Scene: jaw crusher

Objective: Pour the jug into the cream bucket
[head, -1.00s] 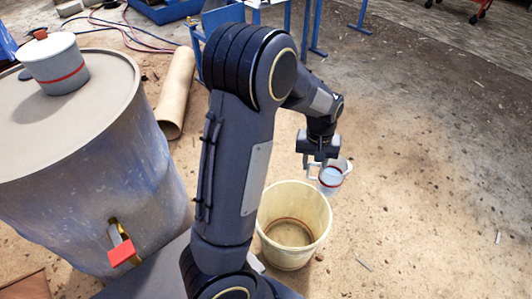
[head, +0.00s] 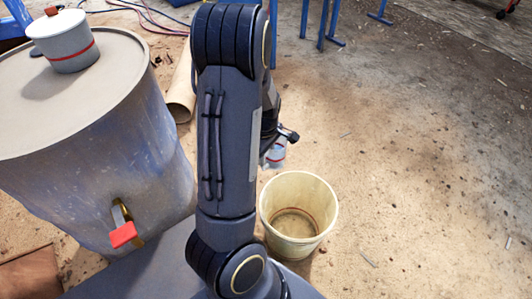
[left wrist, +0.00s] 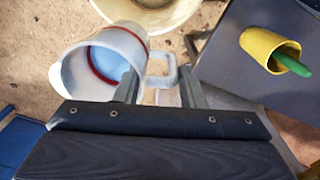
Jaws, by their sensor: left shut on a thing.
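The cream bucket (head: 326,218) stands open on the floor, right of my left arm; part of its rim shows at the top of the left wrist view (left wrist: 166,22). The jug (head: 276,154) is pale with a red band. In the head view it is beyond the bucket, partly hidden by my left arm. In the left wrist view the jug (left wrist: 84,72) shows its open mouth and bluish inside. My left gripper (left wrist: 160,88) is shut on its handle (left wrist: 161,58). I cannot tell how far the jug is tilted. My right gripper is not in view.
A large drum (head: 130,165) with a red-handled tap (head: 122,234) stands at the left, with a lidded grey pot (head: 66,44) on top. A brown roll (head: 181,92) and blue legs (head: 304,20) are behind. A yellow cup (left wrist: 258,46) holds something green.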

